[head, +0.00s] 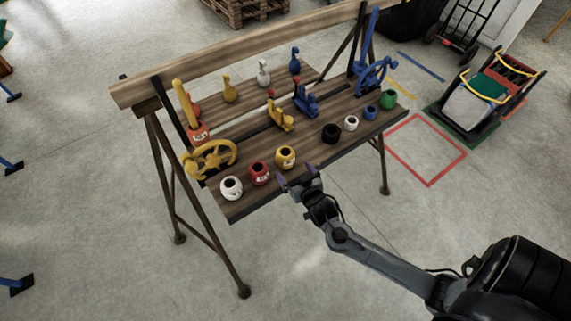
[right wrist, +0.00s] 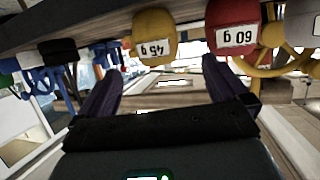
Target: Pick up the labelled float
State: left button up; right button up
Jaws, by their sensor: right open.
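Labelled floats stand along the near edge of the wooden bench: a white one (head: 231,187), a red one (head: 259,173) and a yellow one (head: 286,157). In the right wrist view the yellow float (right wrist: 153,37) and red float (right wrist: 233,27) show upside down with white number labels; a white float (right wrist: 303,22) is cut off at the edge. My right gripper (head: 297,177) is open and empty, just off the bench's front edge near the yellow float. Its purple fingers (right wrist: 163,85) are spread with no float between them. My left gripper is not in view.
Black (head: 331,133), white (head: 351,123), blue (head: 370,113) and green (head: 388,99) pots stand further right on the bench (head: 240,207). A yellow handwheel (head: 212,157) and blue handwheel (head: 371,76) flank the row. Bird-shaped pieces stand behind. Floor before the bench is clear.

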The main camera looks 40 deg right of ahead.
aim_at(288, 163)
jog(key=x, duration=0.5)
jog(key=shift+w+d+f+b, duration=0.1)
jog(key=shift+w+b, duration=0.15)
jog(key=shift+b, duration=0.15)
jog(key=shift+w+d+f, duration=0.2)
jog(key=shift+w+f, duration=0.05)
jog(key=shift+w, duration=0.1)
jog(key=b+x, duration=0.1)
jog(key=x, duration=0.2)
jog(key=shift+d, duration=0.25)
jog(key=shift+w+d+f, duration=0.15)
jog(key=shift+w+f, duration=0.05)
jog(key=shift+w, duration=0.3)
jog(key=shift+c, duration=0.2)
jog(key=c, duration=1)
jog(key=shift+r, duration=0.1)
